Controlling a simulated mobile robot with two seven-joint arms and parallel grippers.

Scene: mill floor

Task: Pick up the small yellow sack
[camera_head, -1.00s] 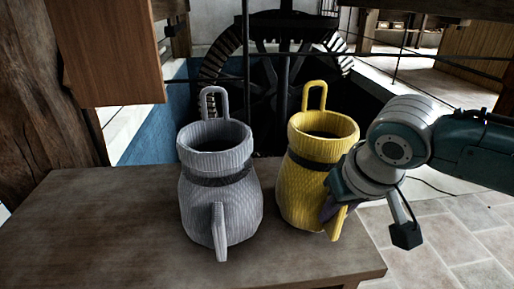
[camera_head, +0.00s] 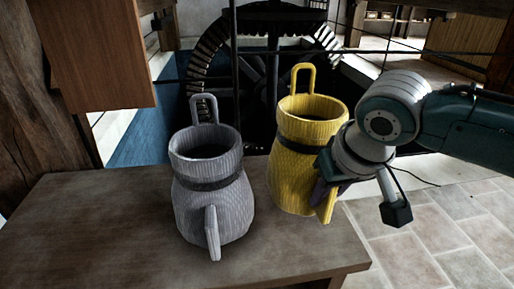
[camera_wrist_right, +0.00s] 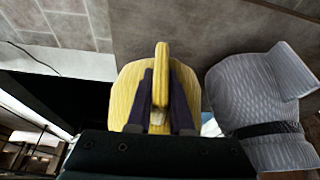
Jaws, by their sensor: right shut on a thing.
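The yellow sack (camera_head: 296,165) is upright, with an open top, a dark band, a loop handle at the back and another handle low on its front. My right gripper (camera_head: 328,190) reaches it from the right and is shut on the front handle. In the right wrist view, the dark fingers of the gripper (camera_wrist_right: 161,100) lie on both sides of the handle of the yellow sack (camera_wrist_right: 128,90). The sack appears slightly raised above the table; its underside is hidden. My left gripper is out of view.
A similar grey sack (camera_head: 212,200) stands on the wooden table (camera_head: 110,235), left of the yellow one, with a small gap. A wooden post and panel (camera_head: 95,50) are at the left. A large dark wheel (camera_head: 265,70) stands behind. Tiled floor lies right of the table.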

